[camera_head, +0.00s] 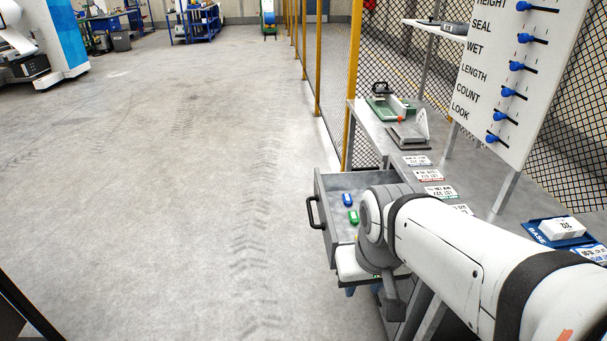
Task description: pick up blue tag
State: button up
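The blue tag (347,199) is a small blue piece lying in the open grey drawer (330,182), near its left side. A small green tag (353,216) lies just below it in the picture, close but apart. The drawer is pulled out to the left from the grey workbench, with a black handle (314,212) on its front. My white arm reaches in from the lower right, and its dark grey joint covers the right part of the drawer.
The bench carries a green-based device (381,112), several white labelled cards (428,175) and a blue tray (540,232) with a white block. A white board (505,75) with blue knobs stands behind. A yellow-posted mesh fence (335,60) runs alongside.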

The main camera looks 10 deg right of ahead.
aim_at(347, 199)
jog(key=z, duration=0.05)
jog(key=i, duration=1)
jog(key=z, duration=0.4)
jog(key=k, duration=0.5)
jog(key=u, duration=0.4)
jog(key=i, duration=0.85)
jog(key=z, duration=0.55)
